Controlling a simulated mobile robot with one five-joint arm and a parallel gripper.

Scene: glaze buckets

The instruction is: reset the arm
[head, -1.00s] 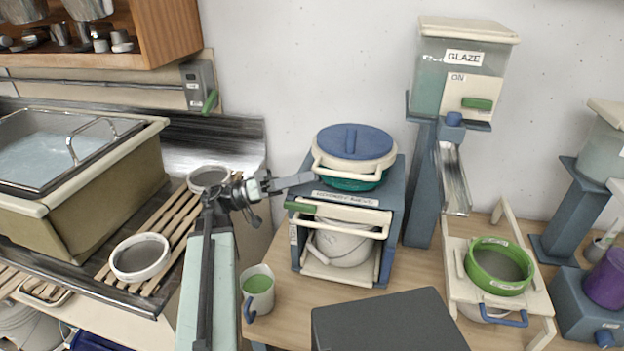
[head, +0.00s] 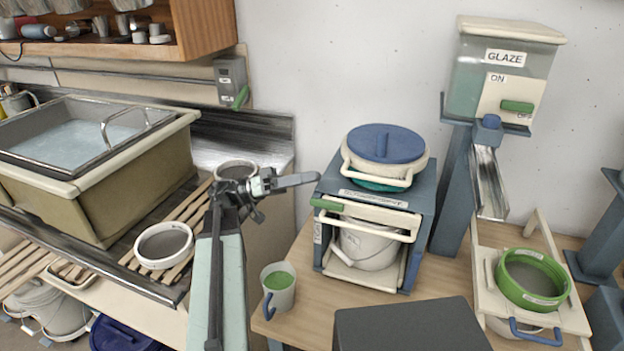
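My gripper (head: 292,181) is at the end of my arm, left of the blue cabinet. It points to the right, at about the height of the cabinet's top edge. One long grey finger shows clearly and a darker part hangs below it; whether the jaws are apart cannot be made out. I see nothing held in it. My arm (head: 218,285) rises from the bottom of the view and bends at the top.
The blue cabinet (head: 421,240) holds a white bucket (head: 368,246), with a blue-lidded pot (head: 385,150) on top. A green-filled mug (head: 279,291) stands at the table's left edge. A green sieve (head: 533,279) sits right, below the glaze dispenser (head: 503,75). Bowls (head: 163,246) stand on the left slats.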

